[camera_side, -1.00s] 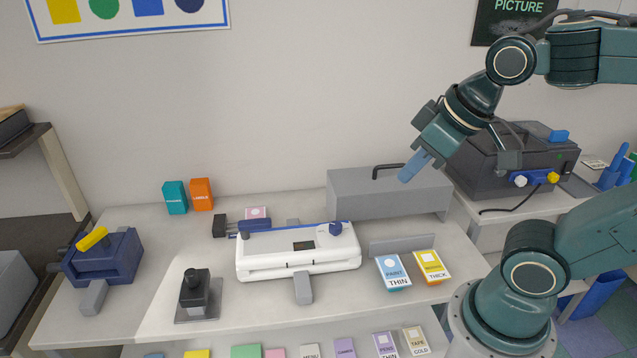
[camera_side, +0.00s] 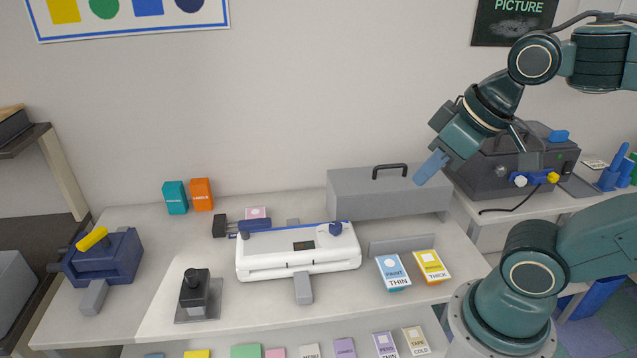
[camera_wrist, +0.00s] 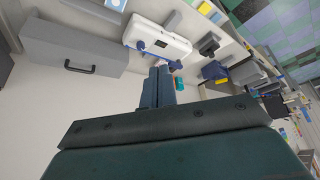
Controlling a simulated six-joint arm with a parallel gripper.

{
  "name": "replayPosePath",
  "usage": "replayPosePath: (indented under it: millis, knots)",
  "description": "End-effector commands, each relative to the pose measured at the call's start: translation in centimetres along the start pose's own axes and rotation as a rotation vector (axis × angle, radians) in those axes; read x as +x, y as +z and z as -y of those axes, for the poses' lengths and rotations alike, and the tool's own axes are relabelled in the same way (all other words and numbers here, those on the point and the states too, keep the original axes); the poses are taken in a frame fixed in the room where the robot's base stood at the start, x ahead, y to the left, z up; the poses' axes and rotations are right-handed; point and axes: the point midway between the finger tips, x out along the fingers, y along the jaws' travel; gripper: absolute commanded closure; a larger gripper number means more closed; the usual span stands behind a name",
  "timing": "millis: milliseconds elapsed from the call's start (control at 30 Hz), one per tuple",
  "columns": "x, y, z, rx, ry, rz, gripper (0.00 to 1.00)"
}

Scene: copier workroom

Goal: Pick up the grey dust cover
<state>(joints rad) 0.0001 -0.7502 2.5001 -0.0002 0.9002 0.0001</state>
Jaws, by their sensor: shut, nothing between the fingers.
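The grey dust cover (camera_side: 365,197) is a long box shape with a black handle (camera_side: 390,170) on top. It stands at the back right of the table, behind the white machine. In the wrist view the cover (camera_wrist: 63,47) lies at the upper left, with its handle (camera_wrist: 79,68) clear of my fingers. My gripper (camera_side: 425,178) is shut and empty, just right of the handle and apart from it in the side view. The blue fingers also show together in the wrist view (camera_wrist: 159,75).
A white machine (camera_side: 290,262) stands in front of the cover. A dark machine (camera_side: 500,180) stands behind my gripper on the right. Teal and orange boxes (camera_side: 201,194) stand at the back left.

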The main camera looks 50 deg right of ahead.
Motion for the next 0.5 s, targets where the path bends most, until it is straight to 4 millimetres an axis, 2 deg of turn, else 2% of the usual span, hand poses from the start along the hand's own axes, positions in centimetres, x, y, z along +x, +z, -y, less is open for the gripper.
replayPosePath:
  millis: [267, 433, 500]
  knots:
    - [0.0, -0.01, 0.0, 0.0, 0.0, 0.0, 0.98]
    - [0.0, -0.01, 0.0, 0.0, 0.0, 0.0, 0.65]
    - [0.0, -0.01, 0.0, 0.0, 0.0, 0.0, 0.65]
